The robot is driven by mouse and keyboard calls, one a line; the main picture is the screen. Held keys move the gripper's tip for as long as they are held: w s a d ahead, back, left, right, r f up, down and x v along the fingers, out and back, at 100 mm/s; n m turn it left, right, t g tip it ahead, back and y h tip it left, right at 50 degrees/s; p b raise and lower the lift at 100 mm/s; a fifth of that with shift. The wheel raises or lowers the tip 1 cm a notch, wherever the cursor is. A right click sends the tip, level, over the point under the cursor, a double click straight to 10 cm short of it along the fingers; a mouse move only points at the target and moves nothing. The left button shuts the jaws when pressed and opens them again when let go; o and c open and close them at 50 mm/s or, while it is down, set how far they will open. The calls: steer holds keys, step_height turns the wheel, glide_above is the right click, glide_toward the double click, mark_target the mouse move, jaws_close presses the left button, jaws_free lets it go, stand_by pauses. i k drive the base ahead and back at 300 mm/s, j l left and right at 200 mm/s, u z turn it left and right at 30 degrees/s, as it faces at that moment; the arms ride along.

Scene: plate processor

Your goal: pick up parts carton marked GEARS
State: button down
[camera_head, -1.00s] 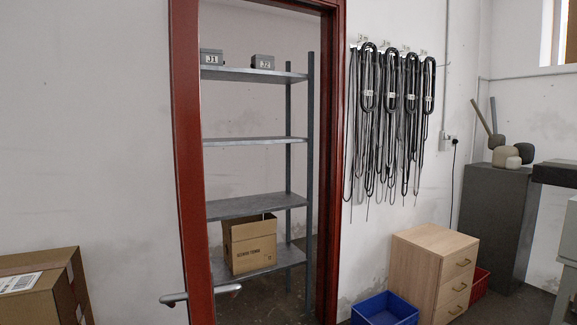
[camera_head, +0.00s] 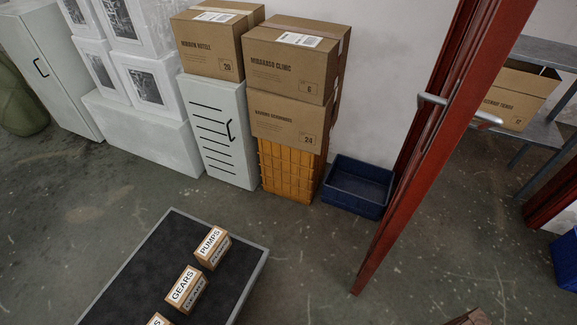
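The parts carton marked GEARS (camera_head: 186,290) is a small brown box with a white label on top. It stands on a dark mat-topped surface with a grey rim (camera_head: 254,283) at the lower left of the head view. The carton marked PUMPS (camera_head: 212,248) stands just beyond it to the upper right. A third carton (camera_head: 158,319) is cut off by the bottom edge, with only an "S" legible. My gripper is not in view.
A red door frame (camera_head: 425,140) with a lever handle stands at right. Behind the cartons are a blue bin (camera_head: 359,187), an orange crate (camera_head: 288,172), stacked cardboard boxes (camera_head: 291,60) and a white cabinet (camera_head: 218,130). Grey floor between is clear.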

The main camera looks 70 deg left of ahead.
mark_target(185, 295)
steer(key=l+u, duration=0.15)
steer(key=u, duration=3.3)
steer(key=i+l+u, duration=0.2)
steer(key=l, duration=0.15)
steer(key=i+l+u, duration=0.2)
steer(key=l, duration=0.2)
steer(key=l+u, duration=0.2)
steer(key=l, duration=0.15)
